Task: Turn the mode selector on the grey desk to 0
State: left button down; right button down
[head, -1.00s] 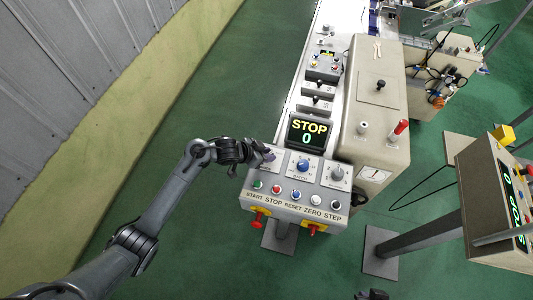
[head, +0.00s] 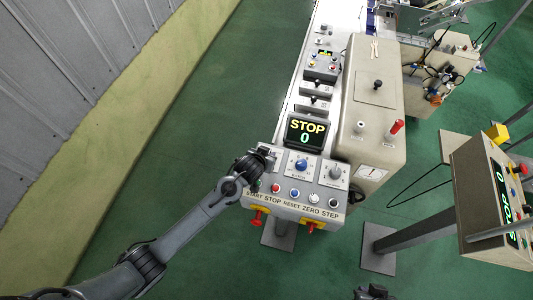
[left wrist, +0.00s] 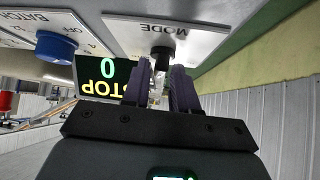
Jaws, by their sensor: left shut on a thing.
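The grey desk (head: 290,209) stands in the middle of the head view. Its mode selector is hidden there behind my left gripper (head: 266,157), at the upper left of the sloping panel. In the left wrist view the selector's black knob (left wrist: 162,56) stands out from a white plate (left wrist: 190,38) marked MODE, seen upside down. The two dark fingers of my left gripper (left wrist: 163,88) are shut on the knob. Which mark the knob points to is not legible. A dark piece at the bottom of the head view appears to be my right gripper (head: 374,292), far from the desk.
The display (head: 306,132) behind the panel reads STOP and 0. A blue batch knob (head: 301,165) and a grey knob (head: 334,173) sit to the right of the selector. Several push buttons line the front, with red handles below. A beige cabinet (head: 361,150) adjoins the desk.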

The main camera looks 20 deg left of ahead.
pick_arm(q)
jog(key=shift+d+n+y, duration=0.1)
jog(key=shift+n+y, duration=0.3)
jog(key=shift+n, duration=0.1)
jog(key=c, duration=1.1)
grip_release()
jog(key=shift+c, duration=0.2)
jog(key=v, duration=1)
jog(key=shift+s+r, duration=0.25)
jog(key=shift+s, duration=0.05)
jog(key=shift+d, duration=0.1)
